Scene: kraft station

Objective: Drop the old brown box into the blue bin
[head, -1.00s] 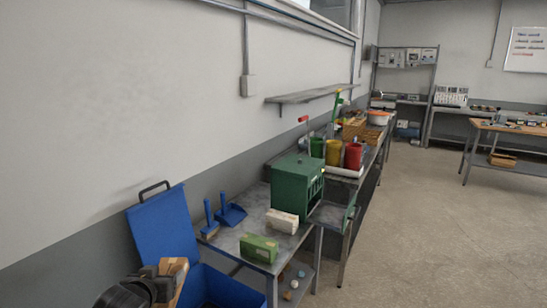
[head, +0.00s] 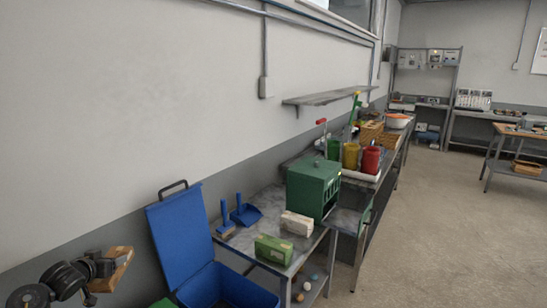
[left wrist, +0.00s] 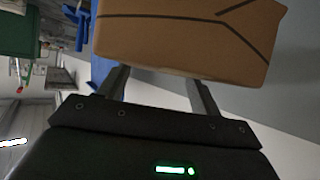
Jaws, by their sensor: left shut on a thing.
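The brown box (head: 112,270) is held by my left gripper (head: 98,268) at the lower left of the head view. In the left wrist view the box (left wrist: 190,35) fills the top, with dark lines on its face, and the gripper's two fingers (left wrist: 160,88) reach up to it. The blue bin (head: 228,287) stands at the bottom of the head view, to the right of the box, with its lid (head: 181,235) raised against the wall. The bin's inside shows only in part. My right gripper is not in view.
A metal table (head: 262,225) beside the bin holds a green box (head: 273,250), a pale block (head: 297,223), a blue dustpan (head: 246,215), a brush (head: 225,222) and a green cabinet (head: 313,188). A green thing (head: 163,303) shows at the bottom edge. Open floor lies to the right.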

